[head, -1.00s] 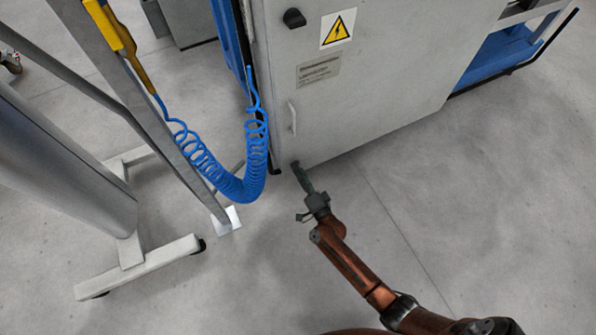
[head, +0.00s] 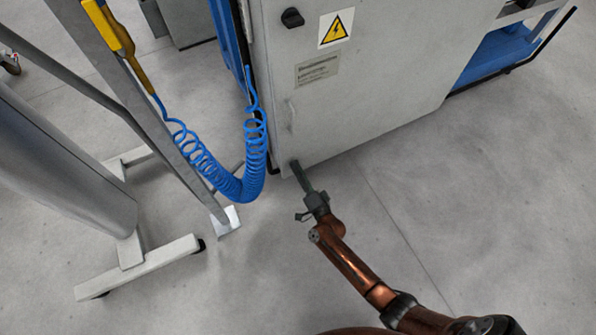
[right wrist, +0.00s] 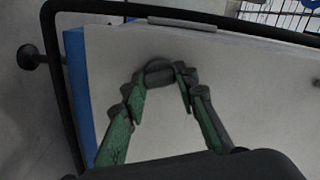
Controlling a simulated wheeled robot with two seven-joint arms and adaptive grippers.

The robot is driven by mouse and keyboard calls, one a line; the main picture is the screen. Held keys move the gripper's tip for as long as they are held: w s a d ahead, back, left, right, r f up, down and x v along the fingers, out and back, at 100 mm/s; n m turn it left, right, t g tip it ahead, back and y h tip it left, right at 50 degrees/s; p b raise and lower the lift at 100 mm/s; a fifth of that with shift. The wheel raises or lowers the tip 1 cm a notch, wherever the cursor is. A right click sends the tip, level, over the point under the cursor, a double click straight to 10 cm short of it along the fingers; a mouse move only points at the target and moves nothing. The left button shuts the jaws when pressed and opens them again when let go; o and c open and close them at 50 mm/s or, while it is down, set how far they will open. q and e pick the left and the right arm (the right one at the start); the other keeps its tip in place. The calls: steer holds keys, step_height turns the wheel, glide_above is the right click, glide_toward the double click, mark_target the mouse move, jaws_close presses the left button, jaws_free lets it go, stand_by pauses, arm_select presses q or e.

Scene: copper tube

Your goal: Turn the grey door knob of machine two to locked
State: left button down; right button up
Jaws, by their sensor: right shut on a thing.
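The grey door knob shows in the right wrist view (right wrist: 158,72) as a dark rounded piece on the light door panel, between my fingertips. In the head view the knob is at the lower left corner of the grey cabinet door (head: 375,95), mostly hidden by my gripper. My right gripper (head: 299,172) reaches up to it from below and is shut on it. In the right wrist view the green-padded fingers of the gripper (right wrist: 160,90) sit on either side of the knob. The knob's lock marking cannot be read. My left gripper is not in view.
A black knob (head: 292,18), a warning sign (head: 336,28) and a pale handle (head: 291,115) are higher on the door. A coiled blue hose (head: 240,185) hangs close left of my gripper, near a grey stand (head: 150,262). The floor to the right is clear.

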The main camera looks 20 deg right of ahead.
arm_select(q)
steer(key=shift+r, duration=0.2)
arm_select(e)
steer(key=shift+n, duration=0.4)
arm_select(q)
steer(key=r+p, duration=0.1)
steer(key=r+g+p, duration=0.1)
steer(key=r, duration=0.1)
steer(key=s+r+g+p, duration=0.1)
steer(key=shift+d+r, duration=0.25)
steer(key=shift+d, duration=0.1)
arm_select(e)
steer(key=n, duration=1.2)
steer(key=shift+n, duration=0.3)
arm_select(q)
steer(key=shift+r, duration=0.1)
arm_select(e)
steer(key=o, duration=1.2)
steer(key=shift+c, duration=0.2)
